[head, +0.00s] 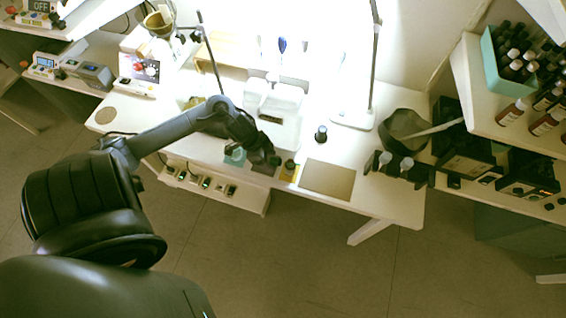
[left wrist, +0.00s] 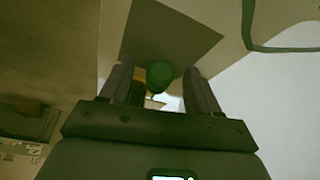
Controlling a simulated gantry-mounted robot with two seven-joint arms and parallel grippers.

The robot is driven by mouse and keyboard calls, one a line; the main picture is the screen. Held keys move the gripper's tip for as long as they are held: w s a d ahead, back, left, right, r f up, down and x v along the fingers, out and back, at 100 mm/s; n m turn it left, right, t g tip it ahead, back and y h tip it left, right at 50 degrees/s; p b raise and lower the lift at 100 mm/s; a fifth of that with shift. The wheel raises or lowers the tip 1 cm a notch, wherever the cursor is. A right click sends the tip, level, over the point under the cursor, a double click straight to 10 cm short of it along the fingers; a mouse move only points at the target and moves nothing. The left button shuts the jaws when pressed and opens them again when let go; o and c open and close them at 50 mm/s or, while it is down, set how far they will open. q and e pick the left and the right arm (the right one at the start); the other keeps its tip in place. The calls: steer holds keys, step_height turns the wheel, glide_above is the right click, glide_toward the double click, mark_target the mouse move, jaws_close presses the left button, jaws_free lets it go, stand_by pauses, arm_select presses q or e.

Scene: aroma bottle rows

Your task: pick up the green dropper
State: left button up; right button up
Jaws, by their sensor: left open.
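The green dropper (left wrist: 160,75) shows in the left wrist view as a rounded green top. It sits between the two fingers of my open left gripper (left wrist: 158,88), with space visible on both sides. In the head view, my left gripper (head: 272,159) is low over the front edge of the white table, just left of a small dark bottle (head: 290,164) by a yellow patch. The dropper's green colour is hard to make out there. Its lower part is hidden in the wrist view. My right gripper is not in view.
A brown mat (head: 327,179) lies right of the bottle on the white table (head: 385,203). Another dark bottle (head: 321,133) stands behind it. A lamp base (head: 352,120) and a dark bowl (head: 404,127) are further right. Shelves with several bottles stand at the right.

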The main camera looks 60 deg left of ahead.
arm_select(q)
steer(key=c, duration=0.7)
steer(key=shift+r, duration=0.15)
steer(key=shift+s+r+p, duration=0.15)
steer(key=shift+r+p, duration=0.35)
steer(key=shift+r, duration=0.2)
step_height(320, 180, up, 10)
steer(key=p, duration=0.4)
steer(key=s+d, duration=1.2)
steer(key=s, duration=0.3)
steer(key=shift+d+p, duration=0.35)
steer(key=shift+p, duration=0.1)
